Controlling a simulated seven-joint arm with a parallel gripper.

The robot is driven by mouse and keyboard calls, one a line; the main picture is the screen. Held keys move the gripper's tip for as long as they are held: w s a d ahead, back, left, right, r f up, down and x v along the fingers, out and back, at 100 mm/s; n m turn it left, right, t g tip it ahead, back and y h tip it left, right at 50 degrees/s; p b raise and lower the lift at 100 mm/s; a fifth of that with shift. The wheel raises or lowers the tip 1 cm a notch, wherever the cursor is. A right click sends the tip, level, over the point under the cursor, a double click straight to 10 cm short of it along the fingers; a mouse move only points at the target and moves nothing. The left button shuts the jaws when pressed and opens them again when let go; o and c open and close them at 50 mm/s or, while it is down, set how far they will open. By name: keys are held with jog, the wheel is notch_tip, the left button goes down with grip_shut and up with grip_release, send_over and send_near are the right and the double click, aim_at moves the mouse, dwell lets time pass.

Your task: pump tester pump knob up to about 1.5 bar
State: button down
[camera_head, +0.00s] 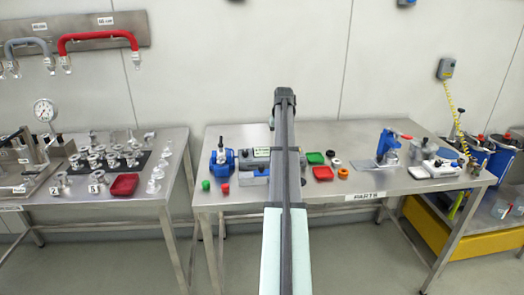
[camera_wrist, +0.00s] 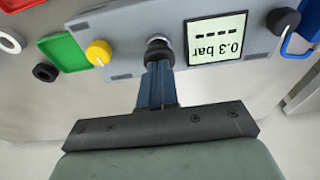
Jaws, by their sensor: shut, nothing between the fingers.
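The grey tester lies below my gripper in the wrist view (camera_wrist: 120,25); its display (camera_wrist: 216,38), upside down, reads 0.3 bar. The dark pump knob (camera_wrist: 158,50) sits beside the display. My gripper (camera_wrist: 158,68) is shut and empty, its blue fingertips over the pump knob; I cannot tell whether they touch it. A yellow knob (camera_wrist: 98,52) is left of it and a black knob (camera_wrist: 283,20) is beyond the display. In the head view the tester (camera_head: 256,168) is partly hidden by my arm, and my gripper cannot be made out.
A blue stand (camera_head: 388,145) is further right. Bare tabletop lies between.

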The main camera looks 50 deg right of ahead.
jog(key=shift+f, duration=0.45)
jog(key=shift+r, duration=2.1)
jog(key=shift+f, duration=2)
jog(key=shift+r, duration=2)
jog(key=shift+f, duration=2)
jog(key=shift+r, duration=2.05)
